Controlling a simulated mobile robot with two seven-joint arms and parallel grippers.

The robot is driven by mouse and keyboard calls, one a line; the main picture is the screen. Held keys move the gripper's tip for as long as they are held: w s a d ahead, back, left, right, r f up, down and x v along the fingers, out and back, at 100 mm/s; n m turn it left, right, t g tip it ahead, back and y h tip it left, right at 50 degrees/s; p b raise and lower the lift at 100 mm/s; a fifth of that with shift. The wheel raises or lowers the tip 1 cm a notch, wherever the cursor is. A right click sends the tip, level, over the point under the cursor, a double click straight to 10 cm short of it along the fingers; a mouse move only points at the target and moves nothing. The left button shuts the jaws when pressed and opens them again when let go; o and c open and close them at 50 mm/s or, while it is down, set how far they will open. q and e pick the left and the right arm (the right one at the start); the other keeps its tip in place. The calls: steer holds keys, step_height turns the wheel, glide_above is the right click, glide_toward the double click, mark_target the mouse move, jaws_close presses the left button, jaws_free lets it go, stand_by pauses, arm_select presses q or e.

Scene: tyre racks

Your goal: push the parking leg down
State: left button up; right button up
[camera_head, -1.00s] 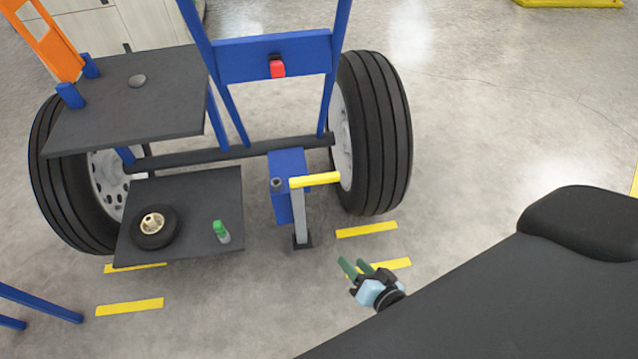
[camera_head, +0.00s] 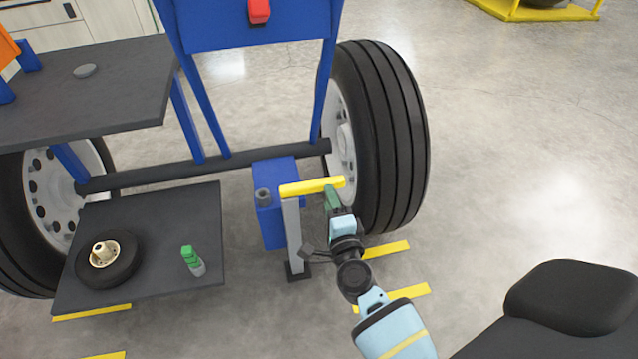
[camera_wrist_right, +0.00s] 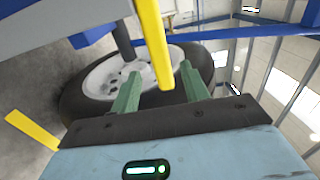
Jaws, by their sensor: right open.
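The parking leg (camera_head: 293,237) is a grey upright post with a dark foot at the floor, beside a blue box (camera_head: 270,235) on the cart. A yellow bar (camera_head: 312,187) sits across its top and points right. My right gripper (camera_head: 331,197) is at the bar's right end, just below it in the head view. In the right wrist view the yellow bar (camera_wrist_right: 152,42) runs down between the two green fingers of the open right gripper (camera_wrist_right: 158,88). I cannot tell whether a finger touches the bar. My left gripper is not in view.
A large tyre (camera_head: 385,135) stands close behind and right of my right gripper. A low black shelf (camera_head: 150,210) left of the leg holds a small wheel (camera_head: 107,262) and a green-capped bottle (camera_head: 192,261). Floor right of the tyre is clear.

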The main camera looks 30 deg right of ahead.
mark_target(322, 179)
steer(key=b+x, duration=0.1)
steer(key=x, duration=0.5)
steer(key=shift+w, duration=0.3)
steer(key=shift+w+d+b, duration=0.2)
steer(key=shift+w+b, duration=0.15)
steer(key=shift+w, duration=0.15)
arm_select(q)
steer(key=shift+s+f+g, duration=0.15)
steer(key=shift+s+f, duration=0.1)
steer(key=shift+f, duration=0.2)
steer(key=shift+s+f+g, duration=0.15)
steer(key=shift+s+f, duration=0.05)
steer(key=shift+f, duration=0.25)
arm_select(e)
steer(key=shift+c, duration=0.7)
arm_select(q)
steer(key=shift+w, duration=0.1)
arm_select(e)
jaws_close()
